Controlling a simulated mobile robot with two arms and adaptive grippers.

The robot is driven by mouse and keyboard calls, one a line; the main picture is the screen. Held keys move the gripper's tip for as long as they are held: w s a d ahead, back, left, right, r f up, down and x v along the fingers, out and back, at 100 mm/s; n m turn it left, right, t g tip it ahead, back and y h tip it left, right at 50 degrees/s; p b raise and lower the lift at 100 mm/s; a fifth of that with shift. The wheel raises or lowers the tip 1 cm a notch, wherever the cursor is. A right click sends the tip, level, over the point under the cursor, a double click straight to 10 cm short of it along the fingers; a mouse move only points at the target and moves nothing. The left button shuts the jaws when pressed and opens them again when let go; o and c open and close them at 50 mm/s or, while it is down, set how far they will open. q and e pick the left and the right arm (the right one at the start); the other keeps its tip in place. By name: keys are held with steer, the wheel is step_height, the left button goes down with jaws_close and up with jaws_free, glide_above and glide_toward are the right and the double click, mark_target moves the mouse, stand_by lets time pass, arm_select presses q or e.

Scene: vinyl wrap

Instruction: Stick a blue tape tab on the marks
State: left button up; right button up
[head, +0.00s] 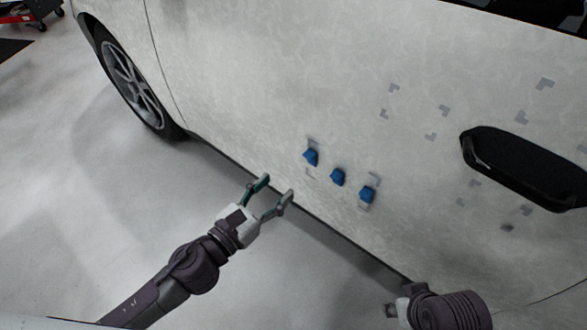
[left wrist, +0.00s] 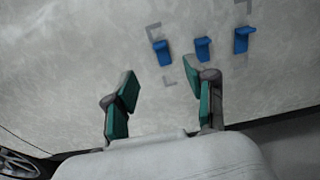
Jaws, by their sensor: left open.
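Three blue tape tabs sit in a slanting row low on the pale car door: the left tab (head: 311,157), the middle tab (head: 337,177) and the right tab (head: 367,194). They also show near the top of the left wrist view, with the left tab (left wrist: 161,55) nearest the jaws. Grey corner marks (head: 314,141) lie around the row. More grey marks (head: 444,110) are higher up the door. My left gripper (head: 277,188) is open and empty, below and left of the tabs. My right gripper (head: 395,307) is at the bottom edge; its jaws cannot be made out.
The car's wheel (head: 133,83) is at the upper left. A red cart (head: 22,17) stands in the far left corner. The grey floor (head: 75,140) at the left is clear.

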arm_select(q)
steer(key=x, duration=1.1)
steer(key=shift+w, duration=0.1)
jaws_close()
steer(key=c, duration=0.8)
jaws_free()
steer(key=shift+c, duration=0.2)
jaws_close()
steer(key=shift+v, duration=0.8)
steer(key=v, duration=0.6)
steer(key=shift+s, duration=0.3)
